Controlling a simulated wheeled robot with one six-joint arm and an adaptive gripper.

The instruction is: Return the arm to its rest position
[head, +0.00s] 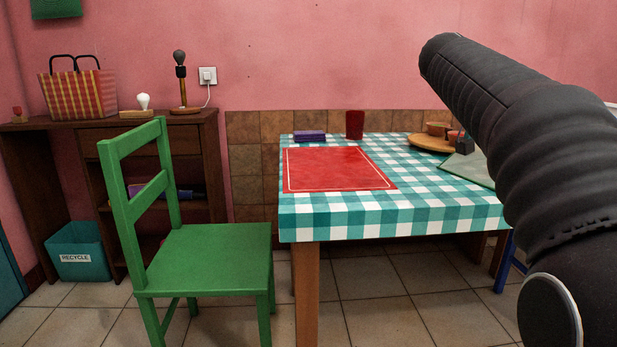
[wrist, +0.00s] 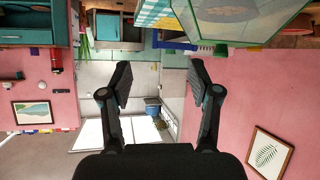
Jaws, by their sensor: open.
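My gripper (wrist: 160,78) shows in the wrist view, its two dark fingers spread wide apart. Nothing is between them, only the far room behind, which appears upside down. In the head view my black arm fills the right side, over the right part of the table; the gripper itself is not visible there. The table (head: 400,229) has a teal and white checked cover.
A red mat (head: 335,169), purple block (head: 310,136), red cup (head: 355,124) and round wooden board (head: 423,143) are on the table. A green chair (head: 205,260) stands left of it. A dark wooden desk (head: 208,160) and blue recycle bin (head: 79,250) are further left.

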